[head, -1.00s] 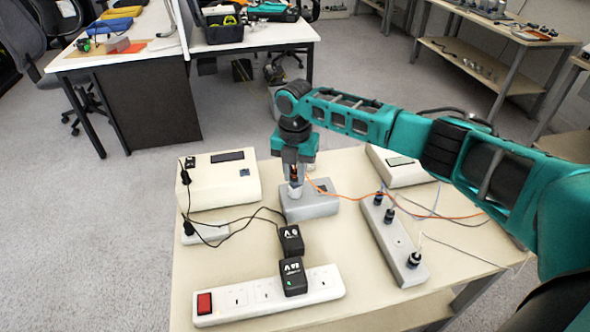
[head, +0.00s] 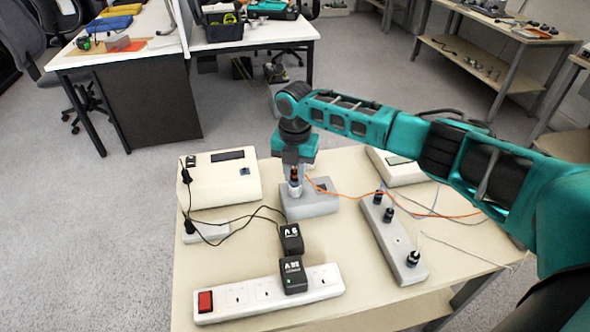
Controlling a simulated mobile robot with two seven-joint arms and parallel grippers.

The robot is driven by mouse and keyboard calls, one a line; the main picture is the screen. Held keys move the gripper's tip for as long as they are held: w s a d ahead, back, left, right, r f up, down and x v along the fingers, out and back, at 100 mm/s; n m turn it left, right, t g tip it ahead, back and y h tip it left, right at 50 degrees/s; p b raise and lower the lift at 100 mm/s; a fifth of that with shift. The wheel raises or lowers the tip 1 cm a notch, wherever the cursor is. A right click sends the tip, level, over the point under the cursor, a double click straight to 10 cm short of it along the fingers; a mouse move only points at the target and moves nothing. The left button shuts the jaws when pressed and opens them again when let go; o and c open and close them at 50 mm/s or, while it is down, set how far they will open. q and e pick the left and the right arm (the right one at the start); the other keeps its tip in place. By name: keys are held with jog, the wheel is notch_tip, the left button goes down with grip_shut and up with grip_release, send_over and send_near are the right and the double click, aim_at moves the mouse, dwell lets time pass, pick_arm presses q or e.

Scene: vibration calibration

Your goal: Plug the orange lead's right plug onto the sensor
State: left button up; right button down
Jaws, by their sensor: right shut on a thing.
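The sensor is a grey block (head: 318,205) in the middle of the table, with a short upright post (head: 296,190) on its left part. My right gripper (head: 295,176) points straight down over the post, shut on the dark plug (head: 295,172) of the orange lead. The plug is right at the post's top; I cannot tell whether it is seated. The orange lead (head: 345,195) runs from the plug to the right across the table. My left gripper is not in view.
A cream meter box (head: 225,190) stands left, another box (head: 400,170) back right. A grey strip (head: 408,262) with several dark plugs is on the right. Black and thin grey cables cross the table.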

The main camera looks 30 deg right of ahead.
jog(key=shift+f, duration=0.1)
dwell(0.4)
jog(key=shift+m+p, duration=0.6)
jog(key=shift+m, duration=0.1)
jog(key=shift+m+p, duration=0.35)
jog(key=shift+m, duration=0.35)
jog(key=shift+m, duration=0.7)
jog(key=m, duration=0.2)
jog(key=shift+m, duration=1)
jog(key=m, duration=0.4)
